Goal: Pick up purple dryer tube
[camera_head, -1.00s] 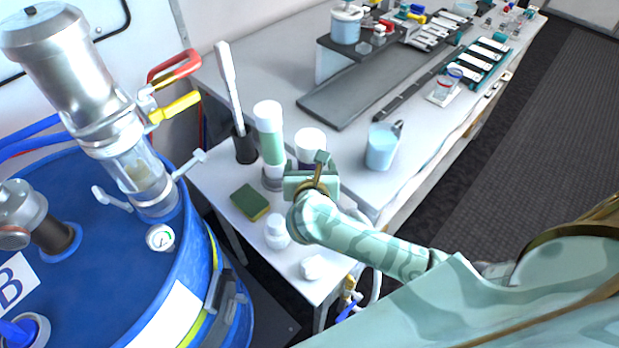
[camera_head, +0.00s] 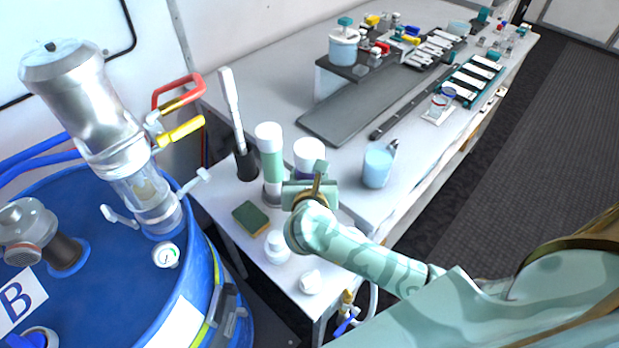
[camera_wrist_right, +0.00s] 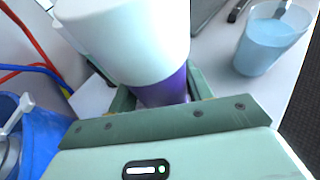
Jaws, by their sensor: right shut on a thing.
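The purple dryer tube (camera_head: 308,154) stands at the back of the small side table, its white cap showing above my right gripper (camera_head: 310,183). In the right wrist view the tube has a white cap and a purple body (camera_wrist_right: 166,88) between the two green fingers. My right gripper (camera_wrist_right: 160,98) is shut on the tube. The tube's lower part is hidden by the gripper and arm. A similar tube with a green body (camera_head: 271,165) stands just to its left. My left gripper is not in view.
A dark holder with a white brush (camera_head: 246,163), a sponge (camera_head: 251,218) and white bottles (camera_head: 277,247) share the small table. A beaker of blue liquid (camera_head: 378,165) stands to the right. A large blue drum (camera_head: 110,265) is at left.

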